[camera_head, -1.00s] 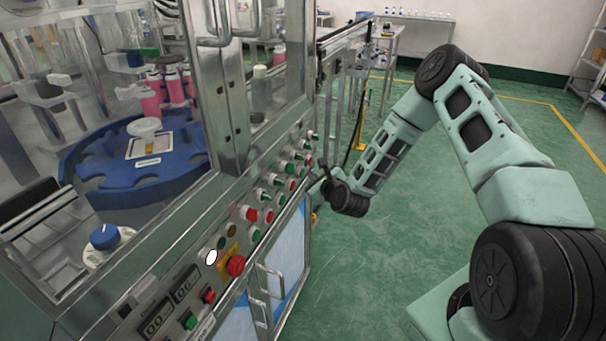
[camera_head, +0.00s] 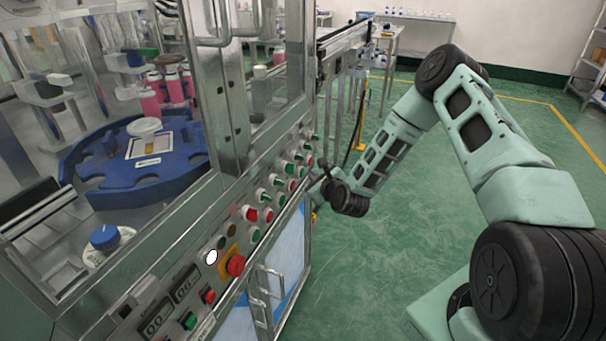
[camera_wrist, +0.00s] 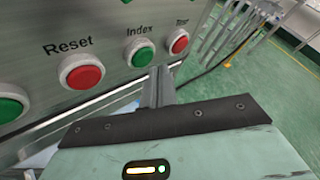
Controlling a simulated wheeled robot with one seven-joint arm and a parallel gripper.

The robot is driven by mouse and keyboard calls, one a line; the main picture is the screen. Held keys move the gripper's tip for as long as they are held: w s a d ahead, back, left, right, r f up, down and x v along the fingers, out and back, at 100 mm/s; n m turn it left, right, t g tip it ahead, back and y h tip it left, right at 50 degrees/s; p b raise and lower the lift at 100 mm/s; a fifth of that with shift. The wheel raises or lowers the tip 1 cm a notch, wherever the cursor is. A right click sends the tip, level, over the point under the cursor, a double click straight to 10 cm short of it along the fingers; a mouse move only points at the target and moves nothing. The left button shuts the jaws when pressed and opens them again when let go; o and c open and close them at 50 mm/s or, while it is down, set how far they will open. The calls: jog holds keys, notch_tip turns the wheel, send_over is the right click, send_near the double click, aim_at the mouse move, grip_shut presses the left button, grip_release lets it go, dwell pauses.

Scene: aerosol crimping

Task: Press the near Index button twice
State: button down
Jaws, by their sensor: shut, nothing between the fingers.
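The green Index button (camera_wrist: 140,53) is on the metal panel in the wrist view, with its label above it. My gripper (camera_wrist: 162,78) is shut and empty. Its narrow fingers show just below and to the right of the Index button, below the red Test button (camera_wrist: 179,43). The green face of the Index button is in clear view, and I see no finger over it. I cannot tell how far the fingertips are from the panel. In the head view my gripper (camera_head: 325,170) is by the far part of the button row.
A red Reset button (camera_wrist: 82,73) and another green button (camera_wrist: 11,105) sit left of Index. In the head view, a red emergency knob (camera_head: 235,265) and door handles (camera_head: 266,290) stick out nearer along the machine. The green floor to the right is open.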

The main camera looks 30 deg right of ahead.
jog(key=shift+w+a, duration=0.1)
jog(key=shift+w+a, duration=0.15)
jog(key=shift+w, duration=0.05)
dwell(0.4)
jog(key=shift+w+a, duration=0.25)
jog(key=shift+w, duration=0.1)
dwell(0.8)
jog(key=shift+s+d, duration=0.5)
jog(key=shift+s, duration=0.15)
jog(key=s+d, duration=0.1)
jog(key=s, duration=0.1)
jog(key=s+d, duration=0.2)
dwell(0.5)
dwell(0.8)
